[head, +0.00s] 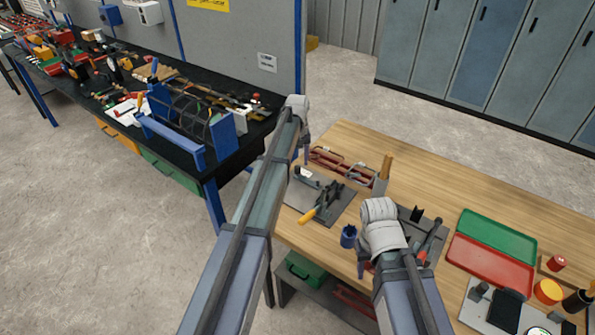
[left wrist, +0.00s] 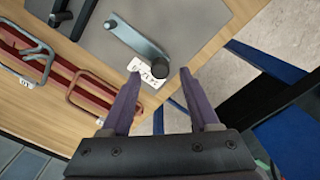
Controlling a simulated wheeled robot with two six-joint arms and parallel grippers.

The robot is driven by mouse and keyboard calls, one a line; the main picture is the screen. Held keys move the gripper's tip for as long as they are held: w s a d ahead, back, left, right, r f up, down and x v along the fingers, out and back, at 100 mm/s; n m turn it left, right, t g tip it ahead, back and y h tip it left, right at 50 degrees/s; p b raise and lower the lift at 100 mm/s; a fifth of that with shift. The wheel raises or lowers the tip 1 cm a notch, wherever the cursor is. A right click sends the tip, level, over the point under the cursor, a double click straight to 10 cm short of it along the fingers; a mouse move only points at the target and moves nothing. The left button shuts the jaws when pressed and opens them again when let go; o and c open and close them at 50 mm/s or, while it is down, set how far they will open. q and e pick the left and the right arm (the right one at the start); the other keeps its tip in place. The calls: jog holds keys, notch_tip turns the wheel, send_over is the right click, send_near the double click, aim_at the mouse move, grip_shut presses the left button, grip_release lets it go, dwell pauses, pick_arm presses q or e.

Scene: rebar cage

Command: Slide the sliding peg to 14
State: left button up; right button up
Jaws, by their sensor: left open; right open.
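A grey bending plate (head: 335,209) lies on the wooden table, with a black tool and a yellow-orange handle on it. In the left wrist view the plate (left wrist: 180,15) carries a flat steel bar (left wrist: 135,38) with a dark round peg or knob (left wrist: 161,69) by its end. A white label (left wrist: 145,74) with small, unreadable marks is beside it. I cannot tell which part is the sliding peg. My left gripper (head: 306,158) is open and empty above the plate's far-left corner; its fingers (left wrist: 161,85) appear either side of the label and knob. My right gripper (head: 392,266) is open near the table's front edge, partly hidden by its arm.
Red racks with bent bars (head: 343,165) lie behind the plate. Green (head: 497,233) and red (head: 490,266) trays lie to the right. A black workbench (head: 180,148) with a wire cage stands at left.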

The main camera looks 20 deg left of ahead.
pick_arm(q)
notch_tip(320, 180, down, 2)
jog(key=shift+b, duration=0.55)
jog(key=shift+c, duration=0.2)
grip_shut()
jog(key=shift+a, duration=0.1)
dwell(0.8)
